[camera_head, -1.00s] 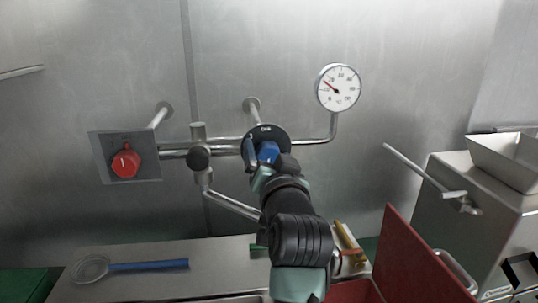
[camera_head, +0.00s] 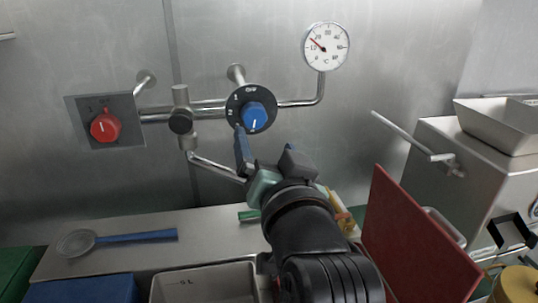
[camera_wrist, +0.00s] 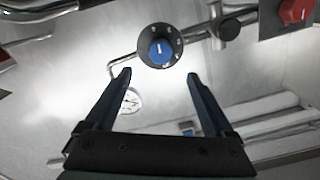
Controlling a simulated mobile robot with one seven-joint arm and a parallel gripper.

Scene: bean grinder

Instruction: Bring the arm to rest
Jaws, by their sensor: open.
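My gripper (camera_head: 266,156) is open and empty. In the head view it is below the blue knob (camera_head: 255,116), apart from it, with my dark arm reaching up from the lower right. The blue knob sits on a round black dial on the wall pipes. In the wrist view the fingers (camera_wrist: 158,76) are spread wide with nothing between them. The blue knob (camera_wrist: 160,51) shows beyond the fingertips there, near the top middle.
A red knob (camera_head: 105,126) is on a wall plate at left. A gauge (camera_head: 326,46) hangs at upper right. A red board (camera_head: 415,240) and a steel machine (camera_head: 440,165) stand right of my arm. A blue-handled strainer (camera_head: 75,243) and grey bin (camera_head: 204,287) lie below.

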